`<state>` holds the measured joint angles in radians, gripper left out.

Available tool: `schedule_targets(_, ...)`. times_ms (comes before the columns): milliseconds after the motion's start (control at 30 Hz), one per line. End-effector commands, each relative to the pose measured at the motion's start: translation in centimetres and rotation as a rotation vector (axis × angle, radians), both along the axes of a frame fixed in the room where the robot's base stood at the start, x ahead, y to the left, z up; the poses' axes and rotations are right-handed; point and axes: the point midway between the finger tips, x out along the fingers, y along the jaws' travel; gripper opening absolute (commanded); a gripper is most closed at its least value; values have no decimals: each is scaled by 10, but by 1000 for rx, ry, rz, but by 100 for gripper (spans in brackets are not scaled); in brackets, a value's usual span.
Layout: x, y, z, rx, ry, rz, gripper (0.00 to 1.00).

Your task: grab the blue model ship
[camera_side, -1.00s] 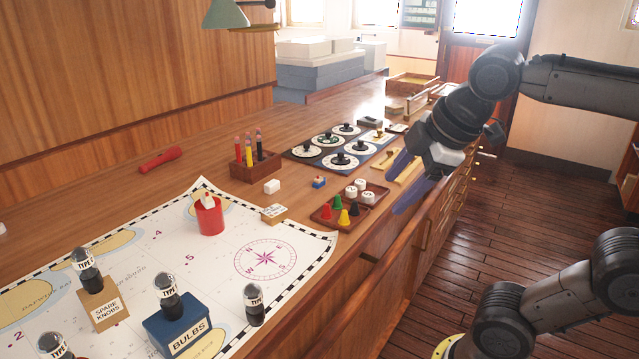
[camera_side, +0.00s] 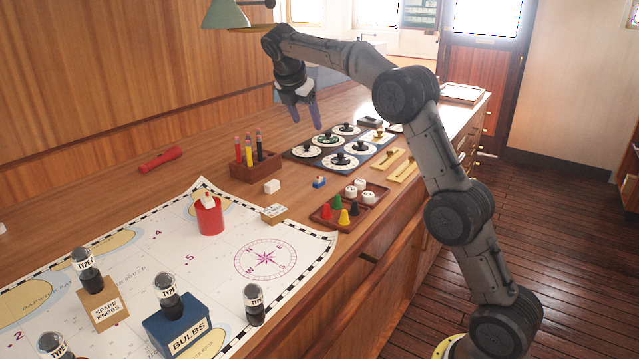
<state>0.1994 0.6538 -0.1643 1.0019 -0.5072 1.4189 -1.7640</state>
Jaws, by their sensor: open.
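A small blue model ship (camera_side: 319,183) with a bit of red and white on top sits on the wooden counter, between a white block and the tray of coloured pegs. It is too small to make out in detail. My gripper (camera_side: 304,112) points downward in the air behind it, up and slightly left of it in the picture, near the far edge of the dial panel. Its fingers are spread and nothing is between them. The ship is apart from my gripper and in plain view.
A pencil holder (camera_side: 256,167), a white block (camera_side: 272,186) and a peg tray (camera_side: 325,216) stand close around the ship. A dial panel (camera_side: 297,153) lies behind it. A chart (camera_side: 225,258) in front holds a red can (camera_side: 210,217) and a blue bulbs box (camera_side: 178,325).

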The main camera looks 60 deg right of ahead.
Motion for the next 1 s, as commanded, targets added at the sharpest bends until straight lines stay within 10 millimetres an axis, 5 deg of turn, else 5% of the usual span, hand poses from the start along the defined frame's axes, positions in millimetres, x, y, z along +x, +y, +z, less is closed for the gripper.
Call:
schedule_targets(233, 22, -25, -74, 17, 98, -36, 67)
schedule_targets(700, 20, -62, -142, 23, 118, -46, 67)
schedule_targets(1000, 21, -73, -163, 22, 116, -45, 67)
